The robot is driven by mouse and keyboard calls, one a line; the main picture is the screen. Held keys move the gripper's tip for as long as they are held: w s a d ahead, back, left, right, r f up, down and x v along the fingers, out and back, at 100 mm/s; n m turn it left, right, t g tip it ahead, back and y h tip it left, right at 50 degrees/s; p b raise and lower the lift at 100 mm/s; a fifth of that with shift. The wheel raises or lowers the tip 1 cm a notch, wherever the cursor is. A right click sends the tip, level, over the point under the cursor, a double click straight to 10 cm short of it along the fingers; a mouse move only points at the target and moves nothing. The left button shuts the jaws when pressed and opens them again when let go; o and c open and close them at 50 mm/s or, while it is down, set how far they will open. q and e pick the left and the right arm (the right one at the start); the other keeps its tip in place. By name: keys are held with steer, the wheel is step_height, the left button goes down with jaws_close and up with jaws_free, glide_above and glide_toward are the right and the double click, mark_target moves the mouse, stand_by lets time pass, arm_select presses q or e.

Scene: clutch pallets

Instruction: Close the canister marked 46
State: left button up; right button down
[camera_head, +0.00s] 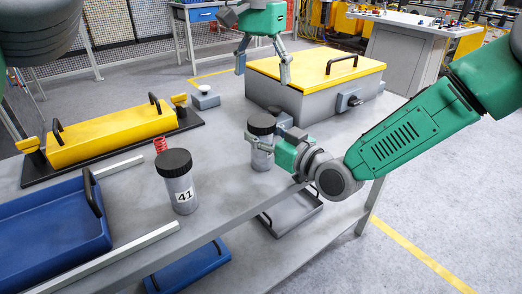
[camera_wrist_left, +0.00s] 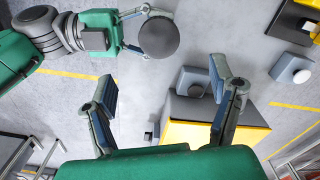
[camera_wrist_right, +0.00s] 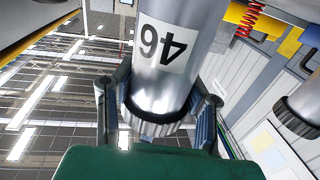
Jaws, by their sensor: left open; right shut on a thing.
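The canister marked 46 is a silver cylinder with a black lid on top. Its label and body (camera_wrist_right: 165,50) show upside down in the right wrist view. In the head view its lid (camera_head: 261,123) sits on the body; I cannot tell whether it is screwed tight. My right gripper (camera_head: 256,141) is shut around the canister near its lid and holds it upright. My left gripper (camera_head: 262,73) is open and empty, higher up and behind the canister. In the left wrist view the round lid (camera_wrist_left: 158,37) lies beyond the open left fingers (camera_wrist_left: 162,88).
A canister marked 41 (camera_head: 182,192) with a black lid stands front left. A grey box with a yellow lid (camera_head: 318,66) stands behind my right gripper. A yellow block (camera_head: 110,133) and a blue tray (camera_head: 50,235) are at left. The grey table (camera_head: 225,190) is clear between the canisters.

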arm_select(q)
steer(key=shift+r, duration=0.5)
arm_select(e)
steer(key=shift+f, duration=0.15)
steer(key=c, duration=0.8)
jaws_free()
steer(key=shift+d, duration=0.1)
steer(key=shift+c, duration=0.2)
steer(key=v, duration=1.2)
arm_select(q)
steer(key=shift+f, duration=0.1)
